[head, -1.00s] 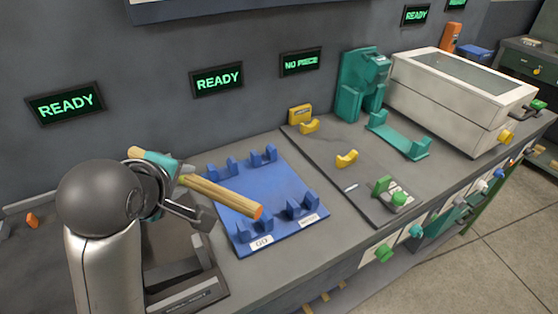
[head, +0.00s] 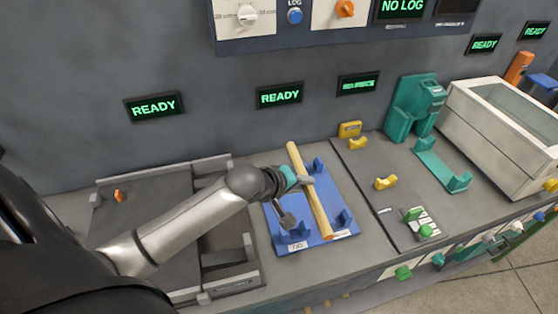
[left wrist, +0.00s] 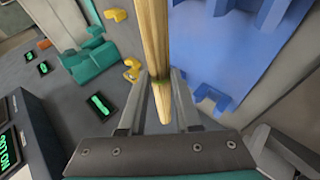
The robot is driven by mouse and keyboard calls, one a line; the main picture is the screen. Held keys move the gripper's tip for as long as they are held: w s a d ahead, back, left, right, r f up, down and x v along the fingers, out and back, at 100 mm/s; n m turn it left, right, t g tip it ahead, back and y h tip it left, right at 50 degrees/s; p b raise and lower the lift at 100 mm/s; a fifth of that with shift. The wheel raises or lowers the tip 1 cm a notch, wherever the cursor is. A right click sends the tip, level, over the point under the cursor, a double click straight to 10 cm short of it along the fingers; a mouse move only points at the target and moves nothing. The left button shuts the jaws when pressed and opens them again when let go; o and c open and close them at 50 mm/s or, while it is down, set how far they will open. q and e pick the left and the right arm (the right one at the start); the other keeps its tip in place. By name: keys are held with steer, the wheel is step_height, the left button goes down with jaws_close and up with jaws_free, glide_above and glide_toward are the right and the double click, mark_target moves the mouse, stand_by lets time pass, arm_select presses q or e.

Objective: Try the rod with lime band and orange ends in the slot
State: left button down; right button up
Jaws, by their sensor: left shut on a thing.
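The pale wooden rod (head: 311,195) lies between the fingers of my left gripper (head: 303,182), which is shut on it. It has an orange near end in the head view. A thin greenish band shows between the fingers in the left wrist view (left wrist: 160,82); its far end is not clear there. The rod passes over the blue plate (head: 273,218), running lengthwise across it; I cannot tell whether it touches it. The plate has several blue upright brackets with gaps, and a label reading GO at its front left. My right gripper is not in view.
A teal stand (head: 413,105) and a white lidded box (head: 490,130) stand further right. A dark tray (head: 150,215) lies left.

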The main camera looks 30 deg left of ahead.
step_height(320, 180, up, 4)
steer(key=p, duration=0.3)
arm_select(q)
steer(key=a+f+b, duration=0.2)
steer(key=b, duration=0.1)
steer(key=s+a+f+b, duration=0.1)
steer(key=a+f+b, duration=0.1)
steer(key=a+b, duration=0.1)
steer(key=shift+s+a+f, duration=0.2)
steer(key=shift+a+f, duration=0.15)
steer(key=shift+f+b, duration=0.4)
steer(key=shift+f, duration=0.65)
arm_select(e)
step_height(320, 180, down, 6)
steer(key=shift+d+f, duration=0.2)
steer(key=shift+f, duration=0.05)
arm_select(q)
steer(key=c, duration=0.5)
jaws_free()
